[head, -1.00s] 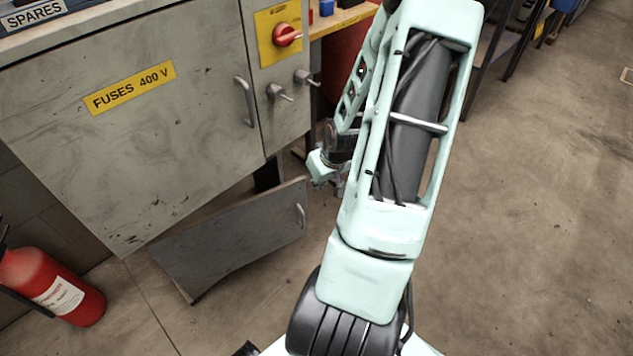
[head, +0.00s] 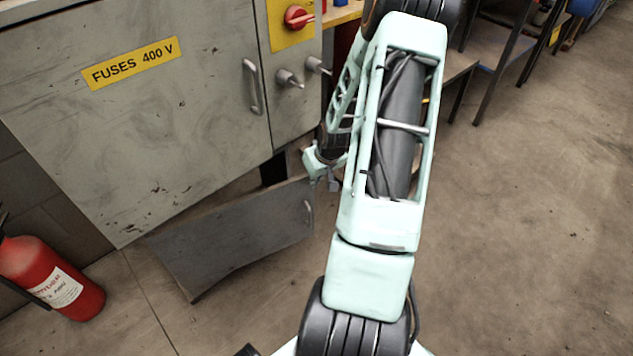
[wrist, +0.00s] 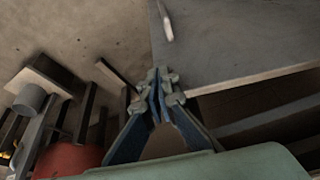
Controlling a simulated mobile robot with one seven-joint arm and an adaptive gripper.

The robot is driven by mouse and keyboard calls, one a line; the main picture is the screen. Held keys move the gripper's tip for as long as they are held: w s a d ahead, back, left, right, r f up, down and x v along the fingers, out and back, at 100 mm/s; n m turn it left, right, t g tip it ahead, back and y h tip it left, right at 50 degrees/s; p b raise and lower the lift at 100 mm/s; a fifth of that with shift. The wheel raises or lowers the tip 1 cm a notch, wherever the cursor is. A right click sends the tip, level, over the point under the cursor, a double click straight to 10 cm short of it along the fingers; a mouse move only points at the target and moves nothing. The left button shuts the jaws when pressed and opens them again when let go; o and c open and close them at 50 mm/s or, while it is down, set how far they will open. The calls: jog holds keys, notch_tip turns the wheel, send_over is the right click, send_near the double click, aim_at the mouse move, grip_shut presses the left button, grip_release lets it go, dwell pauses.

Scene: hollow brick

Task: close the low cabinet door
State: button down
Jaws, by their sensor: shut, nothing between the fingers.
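The low cabinet door (head: 235,242) is a dark grey panel standing open below the large grey cabinet, with a small handle (head: 308,212) near its right edge. In the wrist view the door (wrist: 235,45) fills the upper right, and its handle (wrist: 165,22) shows at the top. My gripper (wrist: 158,76) is shut and empty, its tips in front of the door's edge in that view. I cannot tell whether they touch it. In the head view my arm partly hides the gripper (head: 333,184), which is just right of the door's handle side.
The upper cabinet door (head: 130,120) carries a yellow fuse label. Round knobs and a red switch (head: 298,17) are at its right. A red fire extinguisher (head: 50,280) stands at the lower left. Open concrete floor (head: 530,220) lies at the right.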

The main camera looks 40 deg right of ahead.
jog(key=shift+w, duration=0.1)
jog(key=shift+n, duration=0.5)
jog(key=w, duration=0.2)
jog(key=w+d+p, duration=0.1)
jog(key=w, duration=0.1)
jog(key=shift+w, duration=0.15)
